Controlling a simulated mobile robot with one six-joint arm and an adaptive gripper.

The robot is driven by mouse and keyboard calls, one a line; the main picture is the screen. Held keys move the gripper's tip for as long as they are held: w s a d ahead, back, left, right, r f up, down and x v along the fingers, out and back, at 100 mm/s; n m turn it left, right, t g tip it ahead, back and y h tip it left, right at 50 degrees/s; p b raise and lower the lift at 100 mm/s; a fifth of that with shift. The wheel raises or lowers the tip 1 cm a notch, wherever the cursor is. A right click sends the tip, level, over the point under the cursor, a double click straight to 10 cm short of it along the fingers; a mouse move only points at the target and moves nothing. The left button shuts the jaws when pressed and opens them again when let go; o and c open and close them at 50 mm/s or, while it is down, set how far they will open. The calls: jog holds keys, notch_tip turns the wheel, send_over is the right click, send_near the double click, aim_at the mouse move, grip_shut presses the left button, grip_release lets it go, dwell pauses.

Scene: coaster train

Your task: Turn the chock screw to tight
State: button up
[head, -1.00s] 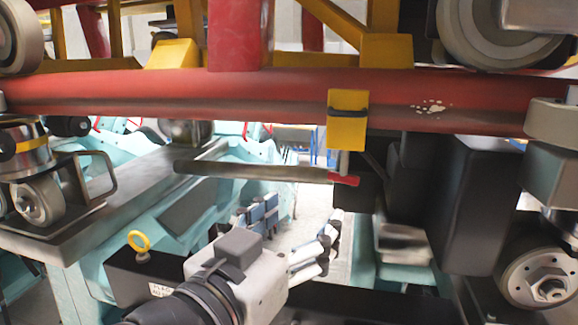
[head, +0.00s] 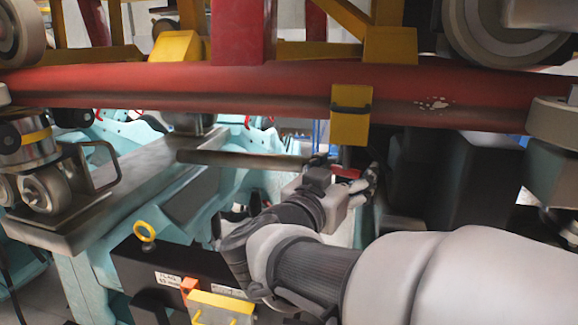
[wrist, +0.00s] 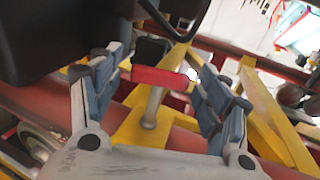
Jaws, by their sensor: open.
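The chock screw hangs under a yellow block (head: 351,115) clamped on the red rail. Its long dark bar handle (head: 240,158) lies nearly level and ends in a red tip (head: 346,172) below the block. In the wrist view the red end (wrist: 158,79) shows between my fingers, with a grey metal screw shaft (wrist: 152,108) near it. My gripper (head: 349,180) is open around the red end; it also shows in the wrist view (wrist: 160,92). Contact between fingers and red end cannot be told. The arm hides part of the area below the handle.
The red rail (head: 230,87) crosses close above my gripper. Dark blocks (head: 455,180) stand to the right. A wheel assembly (head: 42,190) is at far left.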

jog(key=shift+w+d, duration=0.25)
jog(key=shift+w, duration=0.15)
